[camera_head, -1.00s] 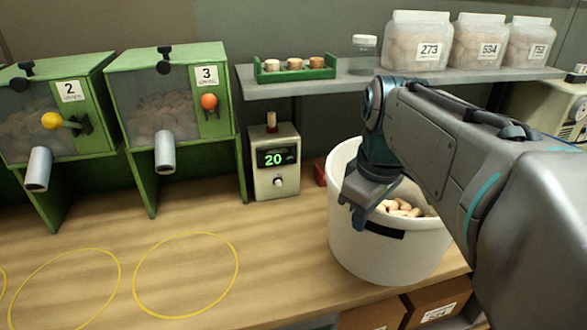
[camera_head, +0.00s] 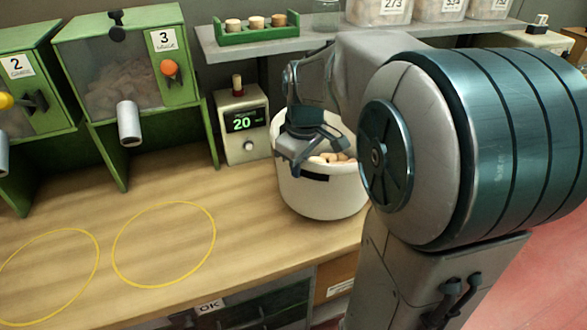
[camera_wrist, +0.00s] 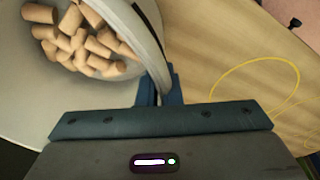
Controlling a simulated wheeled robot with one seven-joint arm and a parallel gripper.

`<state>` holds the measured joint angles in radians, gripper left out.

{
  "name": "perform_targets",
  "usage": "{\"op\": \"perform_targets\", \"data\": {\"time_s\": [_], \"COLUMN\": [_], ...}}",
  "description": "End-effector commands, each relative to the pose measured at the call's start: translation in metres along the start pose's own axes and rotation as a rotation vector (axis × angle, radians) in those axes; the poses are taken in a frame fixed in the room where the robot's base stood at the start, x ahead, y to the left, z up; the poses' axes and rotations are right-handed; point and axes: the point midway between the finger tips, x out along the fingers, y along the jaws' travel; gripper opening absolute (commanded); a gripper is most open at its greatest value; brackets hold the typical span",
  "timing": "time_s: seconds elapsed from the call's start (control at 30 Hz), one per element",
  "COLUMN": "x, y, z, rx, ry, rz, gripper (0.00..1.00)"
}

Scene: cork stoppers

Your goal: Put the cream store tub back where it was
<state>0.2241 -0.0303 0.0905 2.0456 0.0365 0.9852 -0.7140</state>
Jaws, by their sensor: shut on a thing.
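The cream store tub (camera_head: 318,198) is at the right end of the wooden bench, upright, just right of the display box. It holds several corks (camera_wrist: 85,42). My gripper (camera_head: 292,152) is shut on the near-left part of its rim, above a dark patch on the wall. In the wrist view my gripper (camera_wrist: 158,92) pinches the rim, with one finger on each side. I cannot tell whether the tub's base touches the bench.
Yellow rings, one of them here (camera_head: 165,244), mark clear bench (camera_head: 200,190) to the left. The display box (camera_head: 242,124) reads 20. Green dispensers (camera_head: 125,80) stand at the back left. A shelf (camera_head: 290,45) above holds a green cork rack (camera_head: 257,29) and labelled tubs (camera_head: 378,10).

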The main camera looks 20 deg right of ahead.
Motion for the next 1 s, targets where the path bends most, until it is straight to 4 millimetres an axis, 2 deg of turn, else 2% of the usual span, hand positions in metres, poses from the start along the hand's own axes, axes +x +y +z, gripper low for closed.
{"op": "perform_targets", "data": {"time_s": [0.1,0.23,0.67,0.7,0.73,0.77,1.0], "x": [0.017,0.031,0.038,0.037,0.037,0.037,0.036], "y": [-0.001,-0.002,-0.003,-0.003,-0.003,-0.003,-0.003], "z": [0.003,0.005,0.005,0.006,0.006,0.006,0.006], "rx": [0.000,0.000,0.000,0.000,0.000,0.000,0.000], "ry": [-0.002,-0.001,0.001,-0.001,-0.001,-0.001,-0.001], "rz": [-0.001,0.000,0.001,-0.001,-0.001,-0.001,-0.001], "gripper": [0.00,0.00,0.00,0.16,0.25,0.27,0.27]}}
